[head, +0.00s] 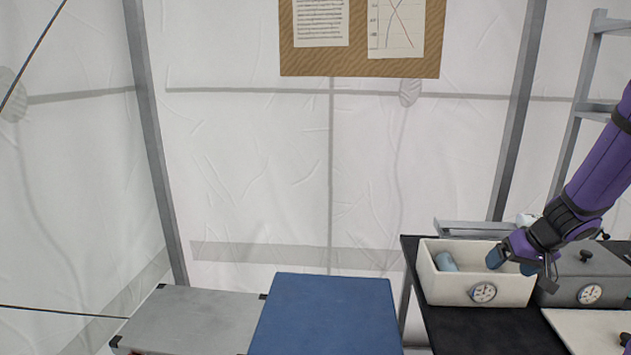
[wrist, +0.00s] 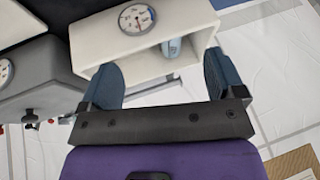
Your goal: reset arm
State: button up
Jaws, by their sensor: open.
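My purple arm reaches in from the right in the head view. My gripper (head: 512,262) is over the right part of a white open-topped box (head: 460,291) with a round gauge on its front. In the wrist view my gripper (wrist: 165,85) is open, its two blue fingers apart with nothing held between them. The white box (wrist: 185,22) shows beyond the fingers. A light blue cylinder (head: 446,262) lies inside the box at its left side, apart from the fingers.
A grey box (head: 590,275) with a gauge and black knob stands right of the white box. Both are on a black table (head: 455,330). A blue block (head: 325,315) and grey case (head: 195,318) stand left. A grey rack (head: 575,120) stands behind at right.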

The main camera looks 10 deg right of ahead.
jog(key=s+a+r+n, duration=0.1)
jog(key=s+a+r, duration=0.1)
jog(key=a+r, duration=0.55)
jog(key=s+a+r+n, duration=0.1)
jog(key=s+a+r, duration=0.2)
jog(key=a+r, duration=0.5)
jog(key=s+a+r, duration=0.3)
jog(key=s+a, duration=0.1)
jog(key=s, duration=0.4)
jog(key=s+a+r+h, duration=0.1)
jog(key=s+a+r, duration=0.2)
jog(key=s, duration=0.4)
jog(key=shift+s+a+r+n+h, duration=0.3)
jog(key=shift+s+a+r, duration=0.05)
jog(key=shift+r, duration=0.05)
jog(key=shift+c, duration=0.4)
